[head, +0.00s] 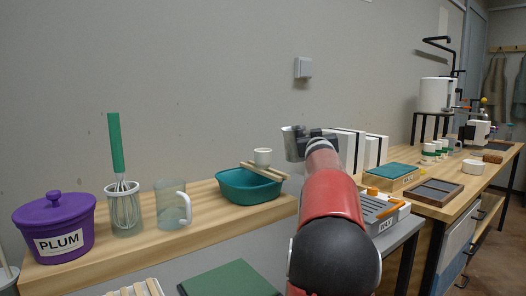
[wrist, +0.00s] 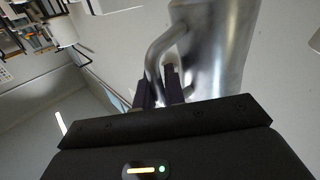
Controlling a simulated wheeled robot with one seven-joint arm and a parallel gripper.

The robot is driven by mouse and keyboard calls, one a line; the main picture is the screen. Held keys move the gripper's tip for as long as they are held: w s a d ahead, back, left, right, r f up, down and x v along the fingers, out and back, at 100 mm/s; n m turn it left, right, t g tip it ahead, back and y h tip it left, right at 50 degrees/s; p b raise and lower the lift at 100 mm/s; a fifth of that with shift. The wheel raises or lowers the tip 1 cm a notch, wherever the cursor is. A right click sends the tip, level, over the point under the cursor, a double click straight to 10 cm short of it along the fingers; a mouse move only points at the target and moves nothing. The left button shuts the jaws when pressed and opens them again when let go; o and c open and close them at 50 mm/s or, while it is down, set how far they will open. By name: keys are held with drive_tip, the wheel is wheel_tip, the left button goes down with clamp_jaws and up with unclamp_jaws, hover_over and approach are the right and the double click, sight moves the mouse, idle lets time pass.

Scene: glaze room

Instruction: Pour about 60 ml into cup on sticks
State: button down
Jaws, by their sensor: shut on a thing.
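The cup (head: 263,156) is small and white and stands upright on two wooden sticks (head: 264,171). The sticks lie across the rim of a teal basin (head: 249,188) on the wooden shelf. My gripper (head: 307,141) is raised to the right of the cup and a little above it, apart from it. It is shut on the handle of a metal jug (head: 292,142). The wrist view shows the jug (wrist: 222,45) close up, with the dark fingers (wrist: 163,88) around its handle. What is in the jug and in the cup cannot be seen.
A glass mug (head: 171,204), a whisk in a glass (head: 124,208) and a purple PLUM pot (head: 54,226) stand left of the basin. White upright blocks (head: 360,148) stand behind my arm. A green mat (head: 230,279) lies in front.

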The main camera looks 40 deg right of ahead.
sight(308, 133)
drive_tip(key=shift+w+a+r+n+t, duration=0.25)
drive_tip(key=shift+a+r+n+t, duration=0.15)
drive_tip(key=shift+a+n, duration=0.3)
drive_tip(key=shift+w+a+r+n+t, duration=0.3)
drive_tip(key=shift+a+r+n, duration=0.15)
drive_tip(key=shift+n, duration=0.45)
drive_tip(key=a+n+b, duration=0.1)
drive_tip(key=b, duration=0.1)
drive_tip(key=a+n+t+b, duration=0.1)
drive_tip(key=shift+w+f+n+b, duration=0.15)
drive_tip(key=shift+w+n+b, duration=0.15)
drive_tip(key=shift+w+b, duration=0.1)
drive_tip(key=shift+w+a+r+n+t+y+b, duration=0.15)
drive_tip(key=shift+a+r+n+t, duration=0.3)
drive_tip(key=shift+n, duration=0.6)
drive_tip(key=shift+w+a+r+n+t+y+b, duration=0.1)
drive_tip(key=shift+a+r+n+t, duration=0.1)
drive_tip(key=shift+r+n+t, duration=0.65)
drive_tip(key=shift+w+a+r+n+t+y+b, duration=0.15)
drive_tip(key=shift+a+r+n+t, duration=0.2)
drive_tip(key=shift+n, duration=0.85)
drive_tip(key=shift+w+a+r+n+t+y, duration=0.15)
drive_tip(key=shift+a+r+n+t+y, duration=0.2)
drive_tip(key=shift+n, duration=0.55)
drive_tip(key=shift+w+a+r+n+t+y, duration=0.15)
drive_tip(key=shift+r+n+t, duration=0.25)
drive_tip(key=shift+n, duration=0.5)
